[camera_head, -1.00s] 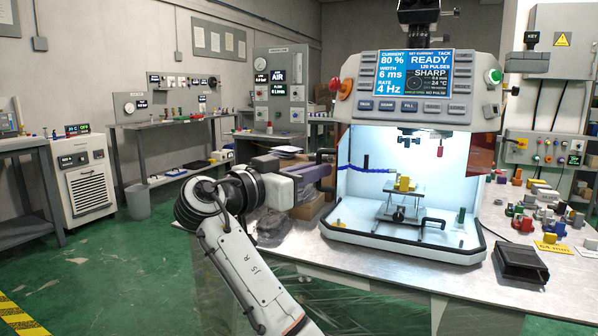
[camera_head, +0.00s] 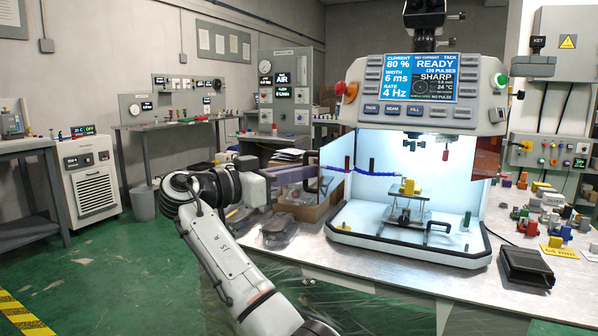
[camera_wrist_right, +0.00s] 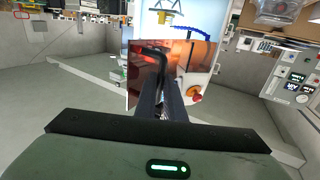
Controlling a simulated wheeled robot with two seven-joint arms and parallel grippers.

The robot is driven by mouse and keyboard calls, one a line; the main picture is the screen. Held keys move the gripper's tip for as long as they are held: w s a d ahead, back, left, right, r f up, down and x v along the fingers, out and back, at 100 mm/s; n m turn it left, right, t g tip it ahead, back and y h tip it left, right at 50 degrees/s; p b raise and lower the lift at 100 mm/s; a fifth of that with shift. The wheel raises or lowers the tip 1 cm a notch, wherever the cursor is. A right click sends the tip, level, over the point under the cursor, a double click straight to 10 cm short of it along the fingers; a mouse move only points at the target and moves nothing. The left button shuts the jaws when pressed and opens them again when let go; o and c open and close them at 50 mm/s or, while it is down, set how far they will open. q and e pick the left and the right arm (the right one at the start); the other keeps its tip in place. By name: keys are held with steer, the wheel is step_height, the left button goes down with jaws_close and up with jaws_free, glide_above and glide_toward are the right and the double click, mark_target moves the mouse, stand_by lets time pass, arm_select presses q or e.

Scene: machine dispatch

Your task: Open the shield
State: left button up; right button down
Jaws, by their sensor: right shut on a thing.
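The welding machine (camera_head: 430,130) stands on the bench with its lit white chamber (camera_head: 385,160) facing me. A shield panel (camera_head: 335,152) sticks out at the chamber's left side. In the right wrist view the shield (camera_wrist_right: 138,75) looks orange-tinted and carries a black bar handle (camera_wrist_right: 155,55). My right gripper (camera_head: 316,172) reaches in from the left and is at the panel's outer edge. In the wrist view my right gripper (camera_wrist_right: 163,88) is shut on the handle; the exact grip is partly hidden by the fingers. My left gripper is not in view.
An orange side panel (camera_head: 485,160) is on the machine's right. Inside the chamber are a small stage with a yellow part (camera_head: 408,187) and a blue hose (camera_head: 372,172). Bags and a box sit below my right arm.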

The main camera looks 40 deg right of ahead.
steer(key=c, duration=2)
jaws_free()
steer(key=shift+d, duration=0.45)
steer(key=shift+o, duration=0.8)
steer(key=shift+d+f, duration=0.1)
steer(key=shift+f, duration=0.05)
steer(key=a, duration=1.1)
steer(key=shift+w, duration=0.15)
